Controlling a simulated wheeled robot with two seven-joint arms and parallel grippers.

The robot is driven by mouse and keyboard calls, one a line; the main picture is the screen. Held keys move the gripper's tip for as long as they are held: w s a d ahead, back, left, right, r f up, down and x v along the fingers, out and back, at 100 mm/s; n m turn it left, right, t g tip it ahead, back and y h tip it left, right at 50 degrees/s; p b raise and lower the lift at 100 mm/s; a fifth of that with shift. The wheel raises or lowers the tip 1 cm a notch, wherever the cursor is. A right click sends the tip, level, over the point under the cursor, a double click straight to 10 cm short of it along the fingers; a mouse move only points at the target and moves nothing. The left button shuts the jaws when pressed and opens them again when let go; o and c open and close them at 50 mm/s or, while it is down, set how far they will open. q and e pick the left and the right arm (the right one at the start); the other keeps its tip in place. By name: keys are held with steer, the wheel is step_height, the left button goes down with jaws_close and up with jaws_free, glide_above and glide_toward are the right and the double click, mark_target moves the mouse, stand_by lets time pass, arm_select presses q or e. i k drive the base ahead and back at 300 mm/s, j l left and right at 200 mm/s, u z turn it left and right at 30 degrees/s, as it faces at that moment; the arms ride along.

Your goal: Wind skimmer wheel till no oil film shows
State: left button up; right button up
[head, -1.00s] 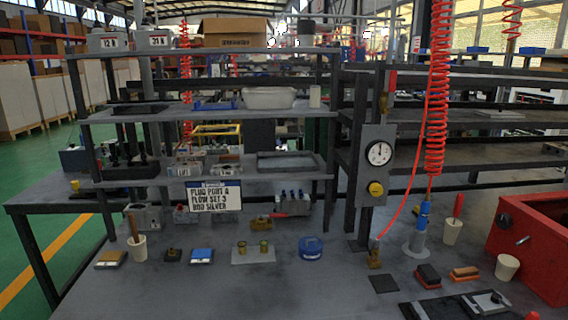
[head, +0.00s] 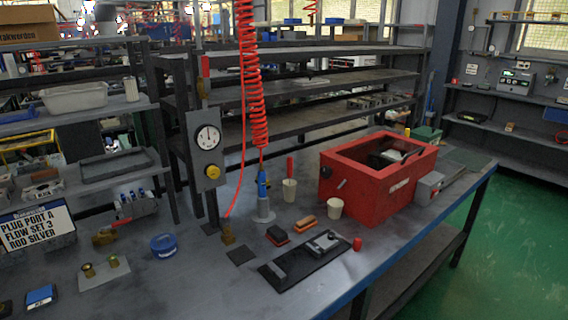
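A red open-topped box (head: 372,190) stands on the right part of the bench in the head view. A small crank or handle (head: 341,184) sticks out of its left front face, and a pale label is on its front. Dark and whitish parts show inside the box, but I cannot make out a skimmer wheel or an oil film. A grey unit (head: 429,187) stands against the box's right end. Neither of my grippers is in view.
A red coiled hose (head: 250,90) hangs over the bench. The bench's front right edge is clear.

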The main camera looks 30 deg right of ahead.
mark_target(325, 172)
steer(key=z, duration=1.65)
